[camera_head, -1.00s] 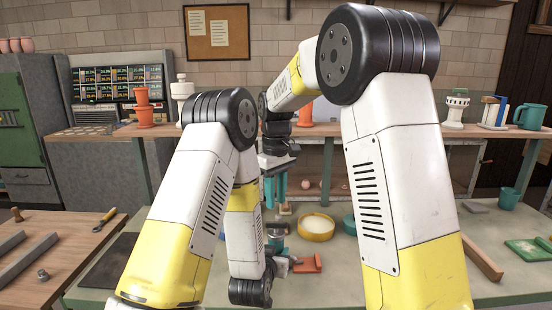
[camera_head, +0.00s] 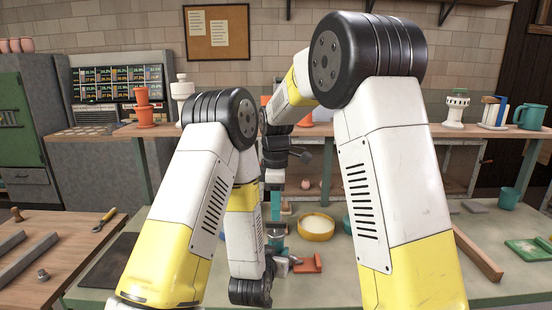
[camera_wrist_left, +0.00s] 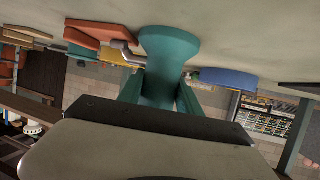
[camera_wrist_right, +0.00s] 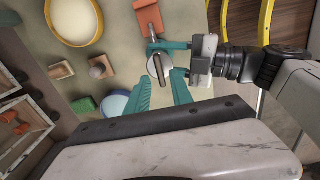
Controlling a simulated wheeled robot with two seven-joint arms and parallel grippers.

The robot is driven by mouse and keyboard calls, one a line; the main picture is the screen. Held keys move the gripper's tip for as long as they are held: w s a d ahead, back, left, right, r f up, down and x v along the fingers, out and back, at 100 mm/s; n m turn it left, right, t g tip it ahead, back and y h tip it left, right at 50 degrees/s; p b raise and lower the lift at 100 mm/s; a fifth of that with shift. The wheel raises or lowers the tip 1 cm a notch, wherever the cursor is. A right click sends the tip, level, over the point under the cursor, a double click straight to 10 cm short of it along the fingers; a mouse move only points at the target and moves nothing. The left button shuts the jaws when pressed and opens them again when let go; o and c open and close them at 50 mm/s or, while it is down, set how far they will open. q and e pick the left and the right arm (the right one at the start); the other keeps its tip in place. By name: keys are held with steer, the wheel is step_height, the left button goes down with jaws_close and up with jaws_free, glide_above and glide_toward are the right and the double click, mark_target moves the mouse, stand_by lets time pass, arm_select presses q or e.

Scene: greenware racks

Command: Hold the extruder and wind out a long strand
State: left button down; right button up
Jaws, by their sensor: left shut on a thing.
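The extruder (camera_wrist_left: 160,85) is a teal body with a flared end in the left wrist view, held between the teal fingers of my left gripper (camera_wrist_left: 160,102). In the right wrist view its round top with a dark crank rod (camera_wrist_right: 158,64) shows. In the head view my left gripper (camera_head: 277,246) is low over the table, and the extruder there is small and partly hidden. My right gripper (camera_head: 276,208) points down above it. In the right wrist view its fingers (camera_wrist_right: 162,90) are apart and empty, with the crank just beyond them. I can make out no strand.
An orange block (camera_head: 308,264) lies close to the extruder on the grey-green table. A yellow bowl (camera_head: 316,229) with pale contents stands behind. A wooden bar (camera_head: 478,253) lies at the right. A green sponge (camera_wrist_right: 84,105) and small blocks lie near the bowl.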

mark_target(276, 227)
steer(key=shift+f, duration=1.65)
jaws_close()
